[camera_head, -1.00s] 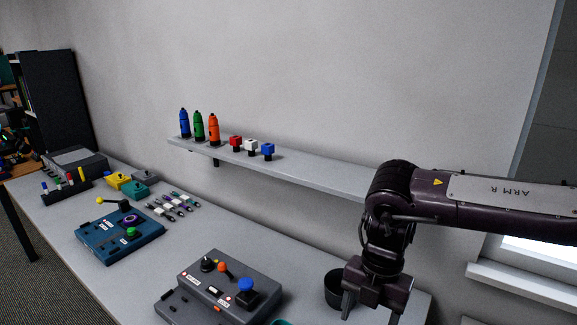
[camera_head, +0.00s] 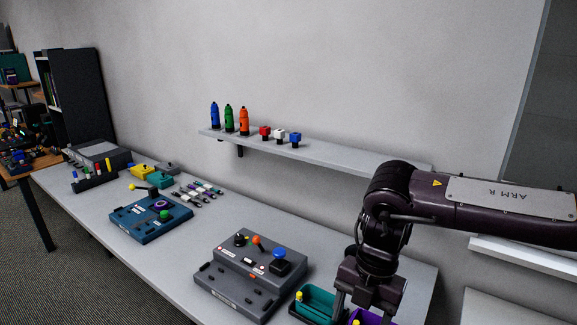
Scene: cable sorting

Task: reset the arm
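My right arm (camera_head: 505,205), dark and marked ARM R, reaches in from the right edge. Its gripper (camera_head: 364,308) points down over the near right end of the grey table (camera_head: 190,268). The two fingers are apart with nothing seen between them; the tips are near the lower edge of the picture. A teal bin (camera_head: 320,298) lies just left of the gripper, and a purple bin (camera_head: 376,320) shows partly below it. My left arm and gripper are not in view.
A grey console (camera_head: 238,290) with knobs and a blue console (camera_head: 135,222) stand on the table. Cable connectors (camera_head: 197,192) lie behind them. A wall shelf (camera_head: 340,160) holds bottles (camera_head: 229,118) and small colored blocks (camera_head: 279,136). Bare table lies between the consoles.

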